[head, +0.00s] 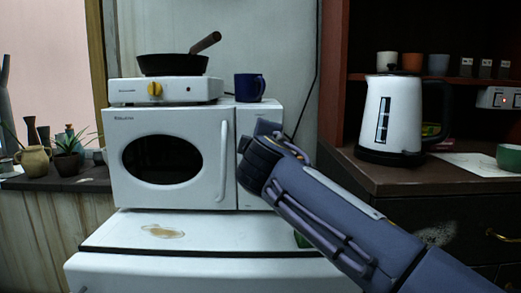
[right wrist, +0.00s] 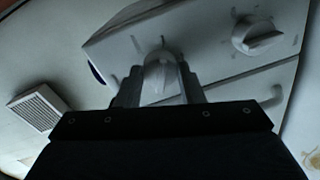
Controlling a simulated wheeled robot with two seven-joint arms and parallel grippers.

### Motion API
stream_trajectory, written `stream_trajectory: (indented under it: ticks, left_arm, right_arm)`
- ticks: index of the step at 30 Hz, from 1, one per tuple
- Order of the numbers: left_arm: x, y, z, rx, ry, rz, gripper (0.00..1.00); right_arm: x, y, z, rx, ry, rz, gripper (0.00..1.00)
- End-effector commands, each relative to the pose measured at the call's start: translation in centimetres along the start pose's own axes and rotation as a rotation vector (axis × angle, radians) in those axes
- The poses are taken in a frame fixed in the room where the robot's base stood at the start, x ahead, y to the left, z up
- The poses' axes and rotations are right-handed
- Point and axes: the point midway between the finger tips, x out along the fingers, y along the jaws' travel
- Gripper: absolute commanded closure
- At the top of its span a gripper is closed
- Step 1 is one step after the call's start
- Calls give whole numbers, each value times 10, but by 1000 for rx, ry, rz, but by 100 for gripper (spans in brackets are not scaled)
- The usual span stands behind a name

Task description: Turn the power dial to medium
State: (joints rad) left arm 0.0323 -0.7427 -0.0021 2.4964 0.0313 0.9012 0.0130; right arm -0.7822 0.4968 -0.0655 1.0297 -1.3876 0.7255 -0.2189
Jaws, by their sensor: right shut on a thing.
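The white microwave (head: 168,160) stands on a white appliance, its right-hand panel mostly hidden behind my right arm in the head view. In the right wrist view its panel, seen tilted, carries two light dials with small marks around them. My right gripper (right wrist: 159,84) has one finger on each side of one dial (right wrist: 160,68) and is shut on it. The other dial (right wrist: 260,38) is free, up and to the right in that view. I cannot read the marks or tell which dial is for power. My left gripper is not in view.
A hot plate (head: 186,90) with a yellow knob and a black pan (head: 172,65) sits on the microwave, beside a blue mug (head: 250,87). A white kettle (head: 392,118) stands on the brown counter at the right. Plants and pots line the left sill.

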Motion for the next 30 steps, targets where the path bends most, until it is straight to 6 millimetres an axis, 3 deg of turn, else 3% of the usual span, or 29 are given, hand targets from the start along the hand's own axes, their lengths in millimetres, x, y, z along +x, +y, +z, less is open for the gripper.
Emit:
stream_trajectory:
  ticks: [19,20,24,30]
  left_arm:
    - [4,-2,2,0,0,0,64]
    - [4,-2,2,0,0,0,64]
    - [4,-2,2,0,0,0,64]
    - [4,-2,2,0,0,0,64]
  right_arm:
    - [0,-2,0,53,1,-2,88]
    - [0,-2,0,53,1,-2,64]
    - [0,-1,0,52,2,-2,46]
    - [0,-1,0,52,2,0,44]
